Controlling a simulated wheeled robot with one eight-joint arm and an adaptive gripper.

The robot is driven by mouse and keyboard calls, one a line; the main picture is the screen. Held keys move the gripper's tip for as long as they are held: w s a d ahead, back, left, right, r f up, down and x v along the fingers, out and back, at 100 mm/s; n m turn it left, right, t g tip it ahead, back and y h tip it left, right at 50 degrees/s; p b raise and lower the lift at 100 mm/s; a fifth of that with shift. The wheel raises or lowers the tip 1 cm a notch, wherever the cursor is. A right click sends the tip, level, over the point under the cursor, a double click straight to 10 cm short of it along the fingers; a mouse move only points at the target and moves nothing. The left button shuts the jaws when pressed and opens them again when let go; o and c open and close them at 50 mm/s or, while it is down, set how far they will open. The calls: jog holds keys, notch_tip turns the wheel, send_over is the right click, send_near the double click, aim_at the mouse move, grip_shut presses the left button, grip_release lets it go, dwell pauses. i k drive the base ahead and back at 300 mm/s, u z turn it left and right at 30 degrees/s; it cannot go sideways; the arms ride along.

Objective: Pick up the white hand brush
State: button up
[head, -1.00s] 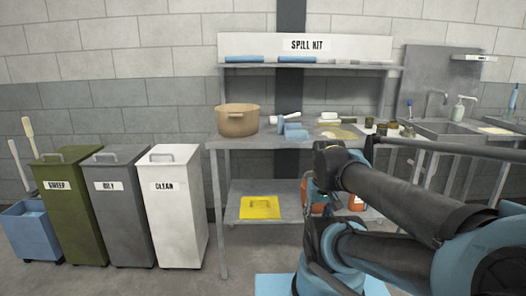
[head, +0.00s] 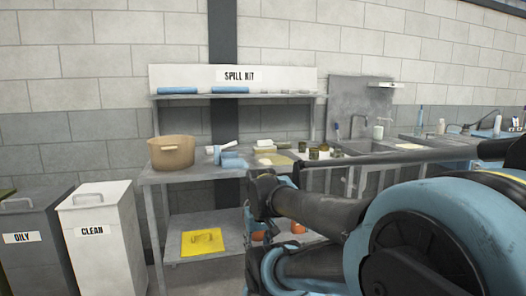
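On the steel table (head: 190,175), a white elongated piece (head: 222,146) lies by blue rolled items (head: 230,160). A pale block (head: 265,143) lies to its right, at the back of the table. Either could be the white hand brush; at this size I cannot tell which. My arm crosses the right and lower part of the head view, in front of the table's right side. I cannot make out my gripper's fingers in this view.
A tan pot (head: 171,152) stands on the table's left end. Several dark cans stand right of the pale block, near the sink. A yellow item (head: 202,242) lies on the lower shelf. The grey bin (head: 38,225) and white bin (head: 103,232) stand left.

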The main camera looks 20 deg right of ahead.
aim_at(263, 146)
jog(key=z, duration=1.15)
jog(key=i, duration=0.4)
jog(key=u, duration=0.1)
